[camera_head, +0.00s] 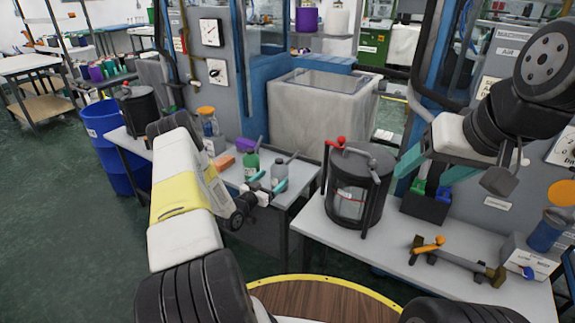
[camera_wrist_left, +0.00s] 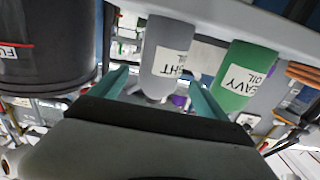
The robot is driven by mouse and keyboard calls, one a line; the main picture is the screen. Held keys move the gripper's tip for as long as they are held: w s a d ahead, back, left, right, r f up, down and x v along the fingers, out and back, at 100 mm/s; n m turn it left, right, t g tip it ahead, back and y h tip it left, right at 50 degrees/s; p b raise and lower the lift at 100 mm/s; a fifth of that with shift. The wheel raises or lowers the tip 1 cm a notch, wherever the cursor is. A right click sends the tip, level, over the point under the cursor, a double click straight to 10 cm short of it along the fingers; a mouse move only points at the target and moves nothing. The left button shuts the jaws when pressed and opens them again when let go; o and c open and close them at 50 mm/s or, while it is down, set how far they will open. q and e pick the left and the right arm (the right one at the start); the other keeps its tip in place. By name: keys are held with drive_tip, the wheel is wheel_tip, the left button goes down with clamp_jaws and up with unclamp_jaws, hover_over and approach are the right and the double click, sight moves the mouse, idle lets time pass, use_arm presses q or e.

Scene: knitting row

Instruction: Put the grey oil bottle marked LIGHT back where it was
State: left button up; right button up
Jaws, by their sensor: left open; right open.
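The grey oil bottle (camera_head: 279,172) stands upright on the left work table, to the right of the green bottle (camera_head: 251,165). In the left wrist view, which is upside down, the grey bottle (camera_wrist_left: 168,50) shows part of its LIGHT OIL label. My left gripper (camera_head: 268,183) is open at the grey bottle, with one teal finger on each side of it; its fingers also show in the left wrist view (camera_wrist_left: 160,82). I cannot tell whether they touch it. My right gripper (camera_head: 433,172) is open and empty above the right table.
The green HEAVY OIL bottle (camera_wrist_left: 245,75) is close beside the grey one. An orange block (camera_head: 224,162) lies to its left. A dark pot with a red handle (camera_head: 372,180) stands on the right table (camera_head: 345,240). A large grey bin (camera_head: 310,115) is behind.

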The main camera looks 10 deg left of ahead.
use_arm(q)
drive_tip(key=v, duration=0.6)
drive_tip(key=w+r+g+y, duration=0.3)
drive_tip(key=r+g+y, duration=0.15)
drive_tip(key=r, duration=1.55)
drive_tip(key=s+d+r+n+g+y, duration=0.2)
drive_tip(key=s+d+r+g, duration=0.1)
drive_tip(key=s+r, duration=0.85)
drive_tip(key=s+d+r+g+h, duration=0.1)
drive_tip(key=s+d, duration=0.3)
drive_tip(key=s, duration=0.8)
drive_tip(key=s+d+r+n+g+h, duration=0.1)
drive_tip(key=s+d+r, duration=0.3)
drive_tip(key=s, duration=0.9)
drive_tip(key=shift+s+d+r+g, duration=0.2)
drive_tip(key=shift+d+r+g, duration=0.1)
drive_tip(key=shift+d+g, duration=0.25)
drive_tip(key=shift+a+h, duration=0.1)
drive_tip(key=shift+h, duration=0.15)
drive_tip(key=shift+c, duration=0.3)
